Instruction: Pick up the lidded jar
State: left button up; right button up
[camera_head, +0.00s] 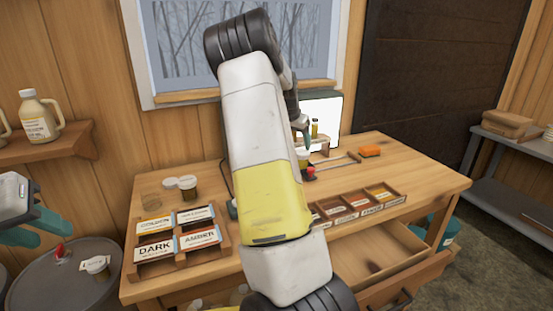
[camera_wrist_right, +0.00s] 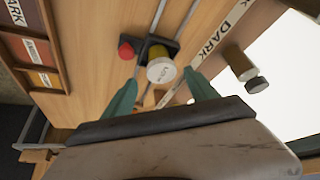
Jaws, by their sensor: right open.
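A small jar with a printed white lid (camera_wrist_right: 161,70) and a yellowish body shows in the right wrist view, ahead of my right fingertips and roughly between them. It stands by a dark holder with rods. My right gripper (camera_wrist_right: 162,92) is open and empty, its two teal fingers apart. In the head view my right arm covers the middle of the bench, and the gripper (camera_head: 304,138) is mostly hidden behind it, over the back of the bench. My left gripper (camera_head: 52,238) is at the left edge, above the drum, its teal fingers apart and empty.
A red knob (camera_wrist_right: 126,50) is near the jar. A drawer (camera_head: 385,262) stands open.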

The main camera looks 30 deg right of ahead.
aim_at(302, 152)
jog(key=shift+h, duration=0.4)
jog(key=d+f, duration=0.1)
jog(key=w+d+f, duration=0.1)
jog(key=d, duration=0.1)
jog(key=shift+w+f, duration=0.3)
jog(key=shift+f, duration=0.1)
jog(key=x, duration=0.5)
jog(key=shift+w+a+f, duration=0.1)
jog(key=shift+w+f, duration=0.05)
jog(key=shift+f, duration=0.05)
jog(key=shift+c, duration=0.5)
jog(key=shift+r, duration=0.1)
jog(key=c, duration=1.2)
jog(key=shift+c, duration=0.2)
